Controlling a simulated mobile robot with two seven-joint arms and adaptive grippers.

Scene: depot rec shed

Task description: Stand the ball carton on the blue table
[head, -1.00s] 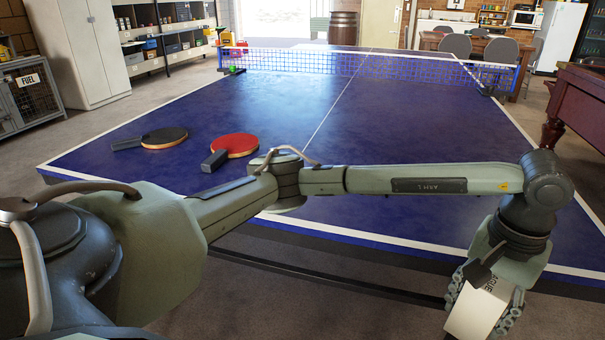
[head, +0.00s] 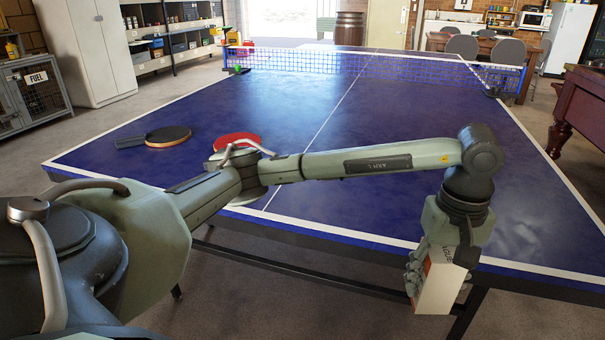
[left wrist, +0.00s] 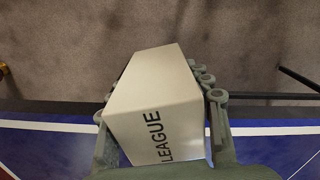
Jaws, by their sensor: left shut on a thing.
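The ball carton (head: 440,285) is a white box with an orange side, partly covered by my gripper. My left gripper (head: 437,268) is shut on it and holds it in the air at the near edge of the blue table (head: 370,200). In the head view its lower end shows below the tabletop edge. In the left wrist view the carton (left wrist: 155,95), lettered LEAGUE, sits between the fingers, with floor and the table's white-lined edge (left wrist: 50,125) behind it. My right gripper is not in view.
A black paddle (head: 168,136) and a red paddle (head: 237,141) lie on the table's left part, the red one partly behind my arm. A net (head: 360,66) crosses the far part. The tabletop's middle and right are clear. A wooden-sided table (head: 585,115) stands at right.

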